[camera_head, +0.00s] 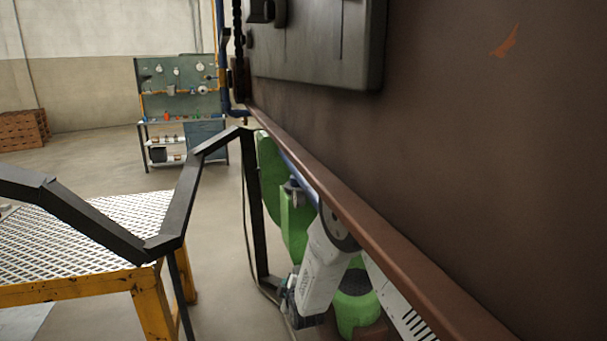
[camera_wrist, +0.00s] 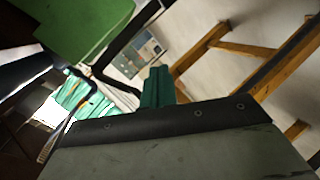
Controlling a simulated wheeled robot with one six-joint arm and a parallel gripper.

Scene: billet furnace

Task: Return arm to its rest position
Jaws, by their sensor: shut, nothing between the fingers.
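My gripper (camera_wrist: 157,86) shows in the wrist view as two teal fingers held together, with nothing between them. They stick up beyond a dark bar and a grey plate at the bottom of that view. In the head view, my white arm hangs folded low, below the edge of a large brown metal panel (camera_head: 480,150). The panel hides part of the arm. The arm's teal end is low near the middle, and its fingertips cannot be made out there.
A bent black rail (camera_head: 185,200) runs left of my arm, beside a yellow table with a mesh top (camera_head: 120,215). Open floor lies between the table and the board.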

